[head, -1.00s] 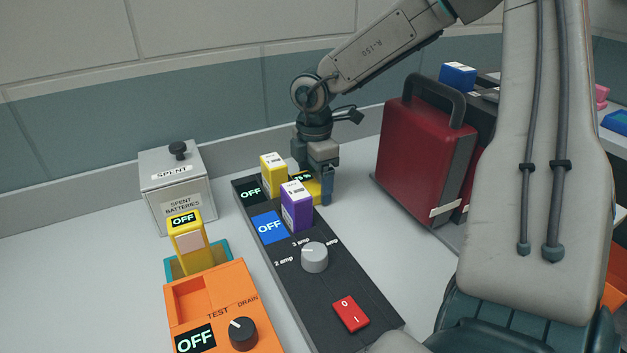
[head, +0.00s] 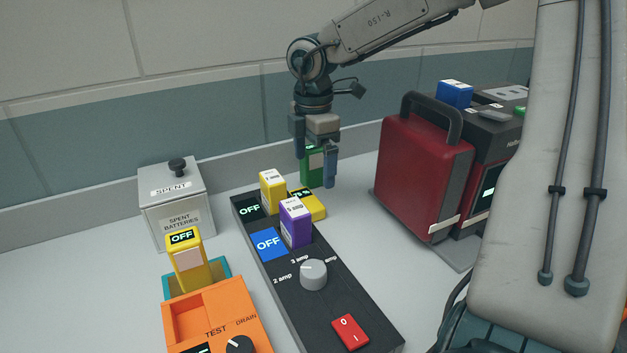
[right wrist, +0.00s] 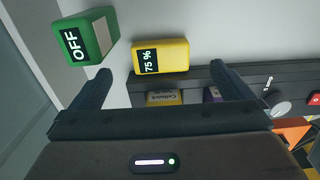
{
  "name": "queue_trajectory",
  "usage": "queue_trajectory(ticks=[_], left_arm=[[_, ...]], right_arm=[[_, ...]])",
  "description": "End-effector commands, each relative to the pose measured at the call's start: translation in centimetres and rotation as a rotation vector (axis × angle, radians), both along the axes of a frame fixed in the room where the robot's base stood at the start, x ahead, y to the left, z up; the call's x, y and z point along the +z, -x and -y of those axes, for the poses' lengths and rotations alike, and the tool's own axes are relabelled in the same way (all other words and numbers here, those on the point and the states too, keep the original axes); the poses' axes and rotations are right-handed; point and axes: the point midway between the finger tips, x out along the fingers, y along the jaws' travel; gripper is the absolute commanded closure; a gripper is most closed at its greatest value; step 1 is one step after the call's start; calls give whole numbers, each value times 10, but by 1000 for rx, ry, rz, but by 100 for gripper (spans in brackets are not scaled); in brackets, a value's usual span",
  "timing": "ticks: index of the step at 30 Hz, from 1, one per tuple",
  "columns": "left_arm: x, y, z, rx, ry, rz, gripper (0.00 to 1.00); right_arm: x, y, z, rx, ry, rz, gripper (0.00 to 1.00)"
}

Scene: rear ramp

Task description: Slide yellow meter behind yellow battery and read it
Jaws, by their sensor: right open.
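The yellow meter (head: 312,208) lies on the counter against the far side of the dark charger, behind the upright yellow battery (head: 272,192). In the right wrist view the meter (right wrist: 172,55) shows 75 % on its display. The battery (right wrist: 164,98) shows there partly, between my fingers. My right gripper (head: 315,170) is open and empty, raised above and behind the meter. A green meter (head: 312,166) stands behind it, partly hidden by the gripper; its display reads OFF in the right wrist view (right wrist: 88,38). My left gripper is not in view.
The charger (head: 335,300) also holds a purple battery (head: 295,222), with a grey knob (head: 313,275) and red switch (head: 350,332). A spent-batteries box (head: 177,210), another yellow device reading OFF (head: 188,262), an orange tester (head: 222,310) and a red case (head: 422,165) stand around.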

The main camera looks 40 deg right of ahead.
Motion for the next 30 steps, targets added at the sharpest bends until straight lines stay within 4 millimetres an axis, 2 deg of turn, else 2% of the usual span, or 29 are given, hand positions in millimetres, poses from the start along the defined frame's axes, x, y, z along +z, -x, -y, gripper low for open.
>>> queue_trajectory(ticks=[3,6,26,30], left_arm=[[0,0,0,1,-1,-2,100],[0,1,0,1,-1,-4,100],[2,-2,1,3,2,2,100],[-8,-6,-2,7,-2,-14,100]], right_arm=[[15,0,0,-1,2,2,0],[21,0,0,-1,0,0,0],[24,0,0,0,0,-1,0],[34,0,0,0,0,-1,0]])
